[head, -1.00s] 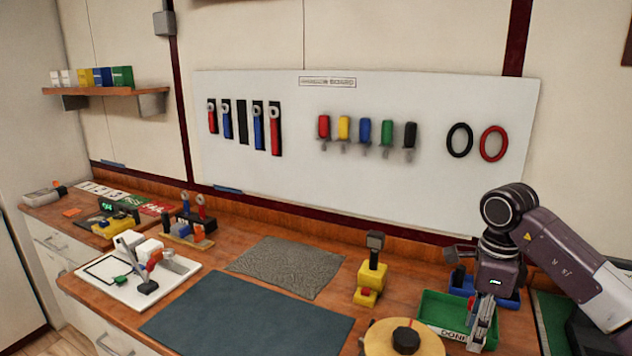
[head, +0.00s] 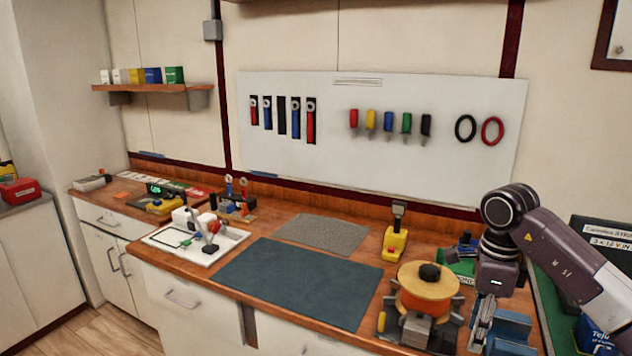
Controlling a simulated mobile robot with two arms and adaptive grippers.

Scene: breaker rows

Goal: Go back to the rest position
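My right arm comes in from the right edge, and its gripper (head: 478,338) hangs down at the lower right, beside a blue vise-like block (head: 510,330) in the picture. The fingers are seen nearly edge-on, so I cannot tell whether they are open or shut. I see nothing clearly held between them. My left gripper is not in view. The wooden workbench (head: 262,222) runs along the wall in front of me.
A round orange-topped fixture (head: 428,284) stands left of my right gripper. A yellow tool (head: 395,242), dark blue mat (head: 300,282), grey mat (head: 322,234) and white tray (head: 165,240) lie farther left. A green bin (head: 461,266) is partly hidden. Dark cases (head: 600,240) stand at right.

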